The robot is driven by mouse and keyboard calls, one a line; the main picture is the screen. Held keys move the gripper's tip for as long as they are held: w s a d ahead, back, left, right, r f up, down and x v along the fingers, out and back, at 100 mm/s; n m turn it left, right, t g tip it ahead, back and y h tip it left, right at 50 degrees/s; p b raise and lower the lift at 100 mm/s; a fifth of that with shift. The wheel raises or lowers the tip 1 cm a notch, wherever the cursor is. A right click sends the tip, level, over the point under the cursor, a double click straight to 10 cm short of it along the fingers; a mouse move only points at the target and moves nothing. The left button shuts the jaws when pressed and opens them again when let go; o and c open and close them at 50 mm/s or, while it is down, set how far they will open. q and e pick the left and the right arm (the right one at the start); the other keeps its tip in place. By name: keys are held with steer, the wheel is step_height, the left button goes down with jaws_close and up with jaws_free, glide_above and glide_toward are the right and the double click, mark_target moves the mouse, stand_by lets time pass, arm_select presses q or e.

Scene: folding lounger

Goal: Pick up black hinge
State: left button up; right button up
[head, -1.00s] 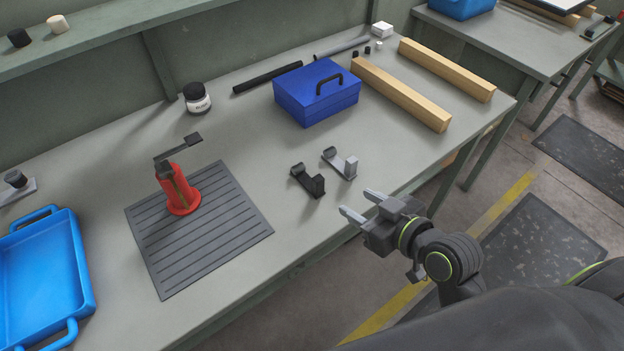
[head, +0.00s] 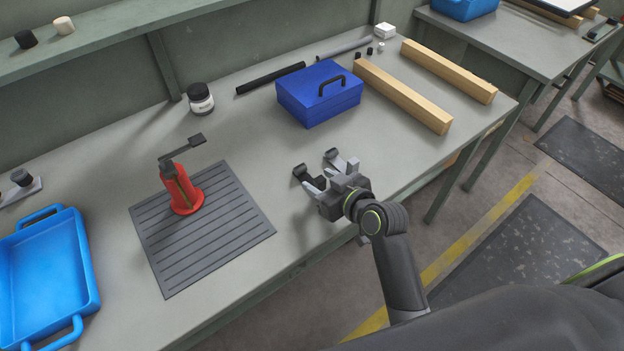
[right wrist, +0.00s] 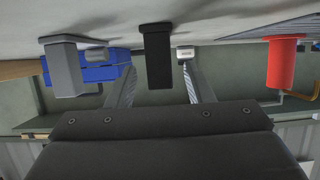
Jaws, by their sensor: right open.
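The black hinge (head: 300,173) lies on the workbench near its front edge, partly hidden behind my right gripper in the head view. My right gripper (head: 317,181) is open and close to it. In the right wrist view, the black hinge (right wrist: 158,58) appears between the two spread fingers (right wrist: 160,86), with a gap on both sides. A grey hinge (head: 350,164) lies just right of the black one; it also shows at the left of the right wrist view (right wrist: 64,66). My left gripper is not in view.
A blue toolbox (head: 305,100) stands behind the hinges, with wooden beams (head: 405,98) to its right. A red press-like tool (head: 180,190) stands on a ribbed mat (head: 215,245) to the left. A blue tray (head: 85,260) is at far left.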

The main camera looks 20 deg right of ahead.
mark_target(309, 176)
steer(key=shift+x, duration=1.75)
steer(key=shift+f, duration=0.1)
steer(key=shift+c, duration=0.2)
jaws_close()
